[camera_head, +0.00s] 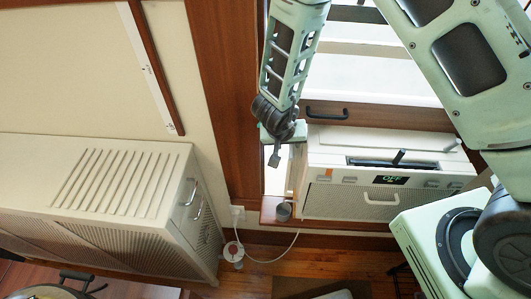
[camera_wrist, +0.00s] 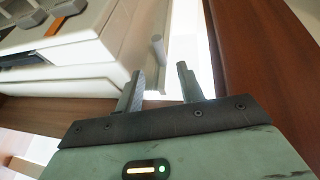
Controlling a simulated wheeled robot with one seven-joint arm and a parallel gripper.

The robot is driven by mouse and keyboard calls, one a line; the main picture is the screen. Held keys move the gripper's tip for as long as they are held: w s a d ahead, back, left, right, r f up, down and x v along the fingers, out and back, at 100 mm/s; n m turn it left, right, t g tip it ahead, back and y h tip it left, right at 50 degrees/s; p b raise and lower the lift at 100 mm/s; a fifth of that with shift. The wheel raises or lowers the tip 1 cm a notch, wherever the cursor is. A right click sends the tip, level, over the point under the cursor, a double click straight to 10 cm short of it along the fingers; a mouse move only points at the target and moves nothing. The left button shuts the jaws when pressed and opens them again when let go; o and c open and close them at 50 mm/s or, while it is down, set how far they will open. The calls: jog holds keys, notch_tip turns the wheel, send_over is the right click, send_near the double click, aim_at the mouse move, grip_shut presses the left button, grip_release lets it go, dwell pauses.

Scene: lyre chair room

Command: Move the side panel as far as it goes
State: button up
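The side panel (camera_wrist: 140,35) is a pale upright strip beside the white air conditioner (camera_head: 345,195) in the window, with a small grey post (camera_wrist: 158,50) on it. In the head view the panel is mostly hidden behind my gripper (camera_head: 275,158), which points down at the unit's left end. In the wrist view my gripper (camera_wrist: 160,80) is open, with its two fingers apart. The post shows just beyond the gap between the fingertips, and nothing is visibly held. A bright gap (camera_wrist: 190,45) lies between the panel and the brown window frame (camera_wrist: 245,50).
A beige louvred cabinet (camera_head: 110,190) stands at the left. A grey cup (camera_head: 283,211) sits on the sill below my gripper. A white cord (camera_head: 270,261) runs from the wall outlet (camera_head: 237,213). A dark handle (camera_head: 327,113) is on the window sash above the unit.

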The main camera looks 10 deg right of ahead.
aim_at(291, 152)
jog(key=shift+b+x, duration=3.45)
jog(key=shift+x, duration=0.15)
jog(key=shift+r, duration=0.1)
jog(key=shift+w+p, duration=0.1)
jog(key=shift+p, duration=0.3)
grip_shut()
